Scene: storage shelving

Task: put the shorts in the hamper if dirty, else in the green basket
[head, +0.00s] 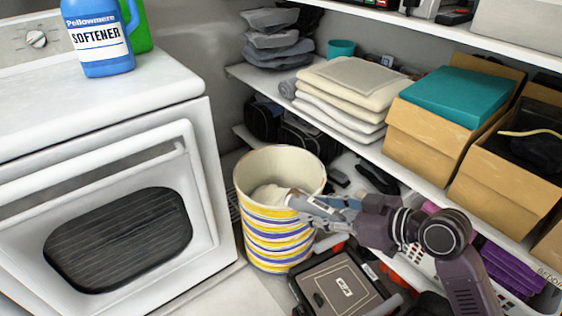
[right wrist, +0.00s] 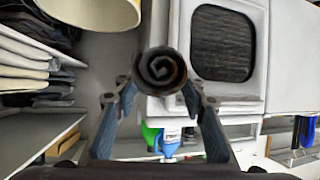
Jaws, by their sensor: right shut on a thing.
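My right gripper (head: 322,212) is at the right front rim of a round hamper (head: 280,249) with yellow, purple and white stripes. In the right wrist view, the gripper (right wrist: 160,90) is shut on a dark rolled cloth (right wrist: 161,69), seen end-on as a spiral. I take it to be the shorts; no stain can be made out. A pale cloth-like thing (head: 268,195) shows inside the hamper. The hamper's rim also shows in the right wrist view (right wrist: 92,10). I cannot pick out a green basket. My left gripper is not in view.
A white appliance (head: 215,190) stands left of the hamper, with a blue softener bottle (head: 100,38) on top. Shelves on the right hold folded towels (head: 345,85) and cardboard boxes (head: 425,140). A dark case (head: 340,290) lies on the floor before the hamper.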

